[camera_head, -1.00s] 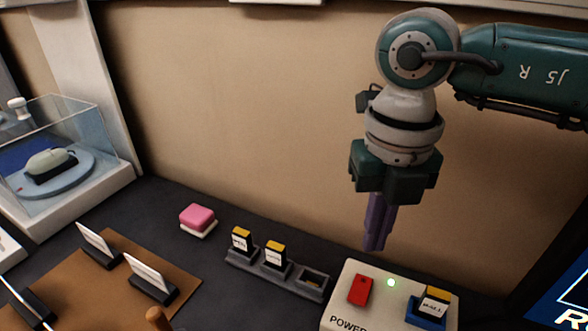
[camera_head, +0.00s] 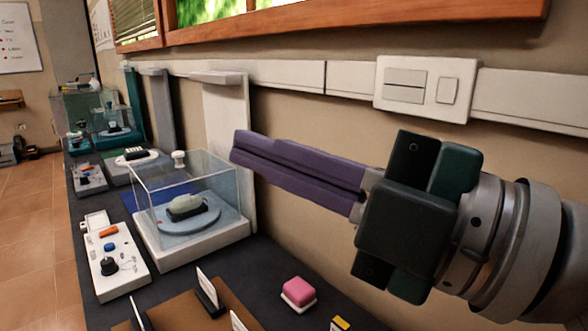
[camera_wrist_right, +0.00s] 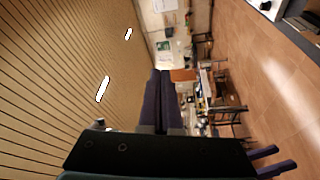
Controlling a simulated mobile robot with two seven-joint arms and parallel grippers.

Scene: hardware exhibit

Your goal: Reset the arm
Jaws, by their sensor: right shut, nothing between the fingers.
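My right gripper (camera_head: 240,148) reaches in from the right in the head view, raised above the dark counter and pointing left. Its two purple fingers are together, with nothing between them. In the right wrist view the closed fingers (camera_wrist_right: 158,98) point out into the room, away from the counter.
Below stand a clear display case (camera_head: 190,205), a white control box (camera_head: 112,258) with knobs, and a pink block (camera_head: 298,291) on the counter (camera_head: 262,262). A wall switch panel (camera_head: 425,86) is behind the gripper. Tiled floor (camera_head: 35,240) is open at left.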

